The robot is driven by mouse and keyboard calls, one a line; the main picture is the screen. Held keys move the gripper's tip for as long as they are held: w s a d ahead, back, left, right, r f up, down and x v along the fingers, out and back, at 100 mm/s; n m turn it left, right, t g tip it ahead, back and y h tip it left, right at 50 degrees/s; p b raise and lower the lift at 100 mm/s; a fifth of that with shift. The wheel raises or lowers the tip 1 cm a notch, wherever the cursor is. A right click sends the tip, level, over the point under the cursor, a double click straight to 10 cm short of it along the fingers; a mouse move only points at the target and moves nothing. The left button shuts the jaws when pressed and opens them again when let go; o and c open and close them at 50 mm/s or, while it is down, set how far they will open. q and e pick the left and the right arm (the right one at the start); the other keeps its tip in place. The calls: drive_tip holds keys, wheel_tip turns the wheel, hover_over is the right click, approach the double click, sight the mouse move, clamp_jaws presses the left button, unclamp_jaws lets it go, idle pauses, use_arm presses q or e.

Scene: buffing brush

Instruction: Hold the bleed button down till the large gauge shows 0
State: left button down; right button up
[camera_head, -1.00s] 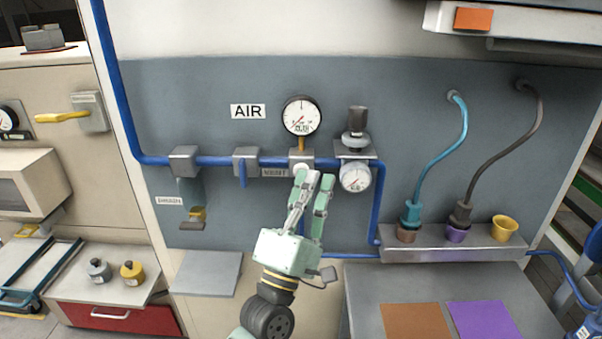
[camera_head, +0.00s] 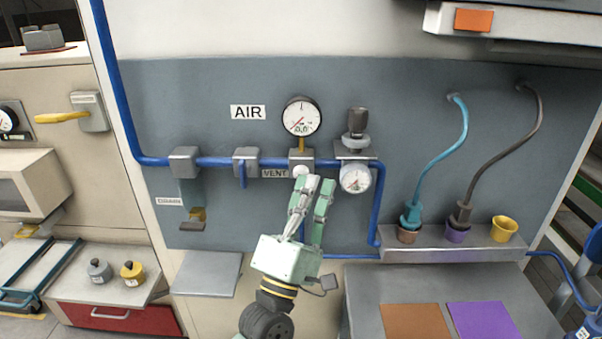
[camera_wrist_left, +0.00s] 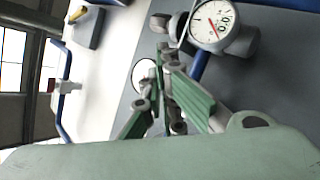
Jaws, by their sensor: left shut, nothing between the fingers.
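The large gauge (camera_head: 301,117) has a white face; its red needle points to the lower left and its small digits look like 0.0. The bleed button (camera_head: 301,171) is a pale knob under the grey block (camera_head: 301,156) beside the VENT label. My left gripper (camera_head: 318,183) is shut and empty, its fingertips just below the button and partly over its lower edge; I cannot tell whether they touch it. In the left wrist view the fingers (camera_wrist_left: 165,88) reach toward the wall, near a white disc. My right gripper is not in view.
A smaller gauge (camera_head: 355,178) with a dark-topped regulator (camera_head: 357,125) sits close on the right. A blue pipe (camera_head: 220,161) crosses the panel. A blue lever (camera_head: 243,172) and the drain valve (camera_head: 194,218) are at left. A ledge (camera_head: 450,243) holds several cups.

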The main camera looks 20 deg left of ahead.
use_arm(q)
drive_tip(key=shift+s+d, duration=0.1)
drive_tip(key=shift+s, duration=0.2)
drive_tip(key=s, duration=0.2)
drive_tip(key=s+d, duration=0.1)
drive_tip(key=s, duration=0.1)
drive_tip(key=shift+s+d+p, duration=0.2)
drive_tip(key=shift+s+p, duration=0.15)
drive_tip(key=shift+s, duration=0.05)
idle(0.3)
